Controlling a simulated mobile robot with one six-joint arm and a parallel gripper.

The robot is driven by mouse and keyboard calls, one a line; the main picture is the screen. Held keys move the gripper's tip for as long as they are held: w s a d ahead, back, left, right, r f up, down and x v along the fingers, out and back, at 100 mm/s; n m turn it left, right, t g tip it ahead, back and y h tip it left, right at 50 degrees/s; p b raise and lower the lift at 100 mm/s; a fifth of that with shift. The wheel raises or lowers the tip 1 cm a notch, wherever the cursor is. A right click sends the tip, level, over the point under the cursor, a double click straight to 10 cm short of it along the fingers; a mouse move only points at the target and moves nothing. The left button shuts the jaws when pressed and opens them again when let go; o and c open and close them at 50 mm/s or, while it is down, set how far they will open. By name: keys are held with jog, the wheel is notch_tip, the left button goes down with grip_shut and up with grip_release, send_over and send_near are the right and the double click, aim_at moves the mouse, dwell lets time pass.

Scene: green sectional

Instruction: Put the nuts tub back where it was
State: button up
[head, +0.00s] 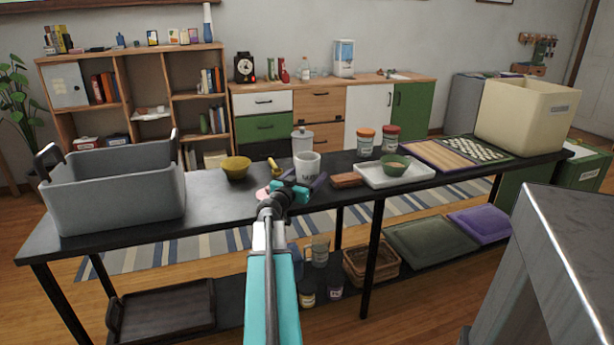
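A white open-topped tub (307,165) with dark lettering, which looks like the nuts tub, is near the middle of the black table (222,207). It appears upright, directly beyond my gripper (291,187). The gripper has a pink part to the left and a purple part to the right of the tub's lower side. The wrist hides the tub's base, so I cannot tell whether the fingers touch it or whether it rests on the table.
A lidded canister (302,140) stands behind the tub. To the right are a brown block (347,180), a white tray (418,178), two jars and a cream bin (525,115).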

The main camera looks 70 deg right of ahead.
jog(key=a, duration=0.6)
jog(key=w+a, duration=0.1)
jog(key=a, duration=0.2)
jog(key=shift+a+r, duration=0.1)
jog(key=shift+a, duration=0.15)
jog(key=shift+w+a+p, duration=0.1)
jog(key=shift+a+p, duration=0.7)
jog(key=shift+a, duration=0.3)
